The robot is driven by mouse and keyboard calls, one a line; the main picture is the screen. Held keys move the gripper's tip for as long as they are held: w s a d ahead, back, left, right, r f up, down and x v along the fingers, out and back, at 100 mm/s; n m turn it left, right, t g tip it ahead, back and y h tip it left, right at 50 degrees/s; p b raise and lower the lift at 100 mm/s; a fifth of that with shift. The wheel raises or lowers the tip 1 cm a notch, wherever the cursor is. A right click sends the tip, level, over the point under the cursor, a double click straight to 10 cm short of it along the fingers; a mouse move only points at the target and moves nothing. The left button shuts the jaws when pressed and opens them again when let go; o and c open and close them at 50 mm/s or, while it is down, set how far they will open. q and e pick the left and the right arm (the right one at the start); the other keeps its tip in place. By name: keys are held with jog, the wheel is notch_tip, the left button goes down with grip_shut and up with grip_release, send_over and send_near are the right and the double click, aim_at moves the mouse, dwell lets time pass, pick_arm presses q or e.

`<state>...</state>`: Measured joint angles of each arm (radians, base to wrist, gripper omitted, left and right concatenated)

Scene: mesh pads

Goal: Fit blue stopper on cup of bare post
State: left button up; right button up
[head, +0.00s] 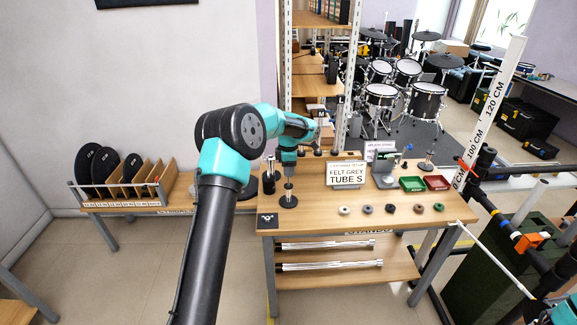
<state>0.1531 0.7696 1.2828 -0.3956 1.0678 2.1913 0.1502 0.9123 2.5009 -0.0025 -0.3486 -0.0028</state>
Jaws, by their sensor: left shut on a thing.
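My left gripper (288,167) reaches over the left part of the wooden table and points down. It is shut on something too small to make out. Directly below it a thin upright post (289,188) stands on a round dark base; I cannot tell whether the gripper touches it. Another post (428,160) on a round base stands at the back right. A row of small round stoppers lies along the front, with a bluish one (368,208) second from the left. My right gripper is not in view.
The table (320,222) also bears a white sign (346,174), a grey stand (384,176), a green tray (412,184) and a red tray (437,183). A black marked square (267,221) lies at the front left corner. A dark cylinder (268,182) stands left of the post.

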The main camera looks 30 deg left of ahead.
pick_arm(q)
jog(key=shift+f, duration=1.5)
jog(key=o, duration=1)
notch_tip(320, 180, up, 17)
jog(key=shift+r, duration=0.2)
dwell(0.4)
